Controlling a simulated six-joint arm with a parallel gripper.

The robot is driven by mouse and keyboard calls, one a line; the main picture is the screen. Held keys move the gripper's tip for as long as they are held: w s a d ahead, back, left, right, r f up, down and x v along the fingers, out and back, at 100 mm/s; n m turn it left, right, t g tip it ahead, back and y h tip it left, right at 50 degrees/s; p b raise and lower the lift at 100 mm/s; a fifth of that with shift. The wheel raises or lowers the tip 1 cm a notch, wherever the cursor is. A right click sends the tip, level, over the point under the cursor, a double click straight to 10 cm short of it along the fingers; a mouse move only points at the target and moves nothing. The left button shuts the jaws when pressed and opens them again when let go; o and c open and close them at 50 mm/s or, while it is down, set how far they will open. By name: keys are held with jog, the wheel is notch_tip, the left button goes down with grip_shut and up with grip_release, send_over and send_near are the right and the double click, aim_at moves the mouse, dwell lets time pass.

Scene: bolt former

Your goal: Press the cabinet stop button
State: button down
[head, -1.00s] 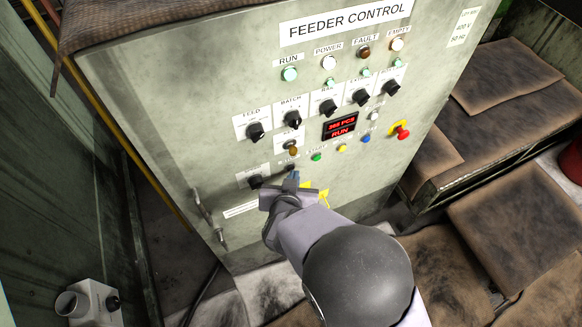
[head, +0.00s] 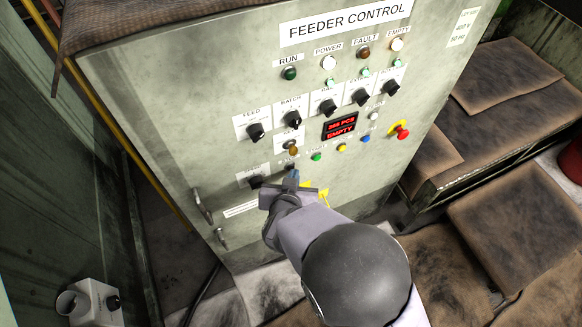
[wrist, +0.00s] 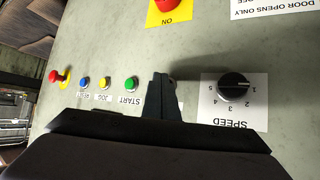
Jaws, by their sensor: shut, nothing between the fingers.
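The feeder control cabinet (head: 170,110) carries a row of small push buttons below its display. The stop button's label sits at the left end of that row in the head view. The button itself is mostly or wholly hidden by my fingertips. My gripper (head: 293,178) is shut and empty, with its tips at that spot on the panel. In the wrist view my shut fingers (wrist: 163,92) stand against or close to the panel, between the green start button (wrist: 131,83) and the speed knob (wrist: 233,88). I cannot tell whether the tips touch the stop button.
A yellow button (head: 342,147) and a blue button (head: 366,138) lie right of start. A red mushroom button (head: 402,131) sits farther right. The wrist view shows a red knob on a yellow plate (wrist: 156,18). A door handle (head: 202,206) protrudes at lower left.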

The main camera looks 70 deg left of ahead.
jog(key=shift+d, duration=0.65)
jog(key=shift+d+b, duration=0.3)
jog(key=shift+d, duration=2.25)
jog(key=w+d+r+m+h, duration=0.1)
jog(key=w+d, duration=0.2)
jog(key=w, duration=0.3)
jog(key=w+d+r+m+h, duration=0.1)
jog(key=w+d+m, duration=0.1)
jog(key=w+d, duration=0.3)
jog(key=w+d+r+m+g+h, duration=0.1)
jog(key=w+d+m+g+h, duration=0.15)
jog(key=w+d, duration=0.95)
jog(key=s+d+r+m+g+h, duration=0.1)
jog(key=s+d+m, duration=0.1)
jog(key=d, duration=0.8)
jog(key=s+d+r+m+g+h, duration=0.1)
jog(key=s+d+m+h, duration=0.1)
jog(key=d, duration=0.8)
jog(key=s+d+r+m+g+h, duration=0.1)
jog(key=s+d, duration=0.3)
jog(key=d, duration=0.6)
jog(key=shift+s+d+r+m+h, duration=0.2)
jog(key=shift+r+m+h, duration=0.2)
jog(key=shift+m, duration=0.35)
